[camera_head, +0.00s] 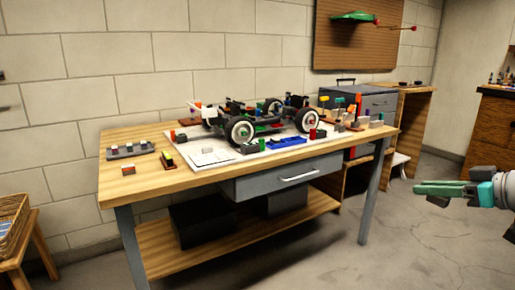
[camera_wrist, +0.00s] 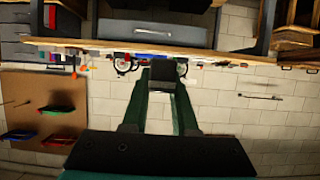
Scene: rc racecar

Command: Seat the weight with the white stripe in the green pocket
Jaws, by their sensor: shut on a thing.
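My gripper (camera_head: 440,189) is at the right of the head view, out over the floor, right of the workbench and well apart from it. In the wrist view my gripper (camera_wrist: 163,76) is shut on a dark block (camera_wrist: 163,70) between its fingertips. No stripe can be made out on this block. A small grey rack (camera_head: 130,150) at the bench's left end holds small blocks with coloured and pale tops; their stripes are too small to tell apart. The car chassis (camera_head: 262,128) shows some green inside, but I cannot make out a pocket there.
The workbench (camera_head: 215,180) carries a white sheet (camera_head: 208,156), a blue tray (camera_head: 286,142) and a striped block (camera_head: 168,159). A drawer cabinet (camera_head: 372,102) stands behind on the right. The floor (camera_head: 425,240) by my gripper is clear.

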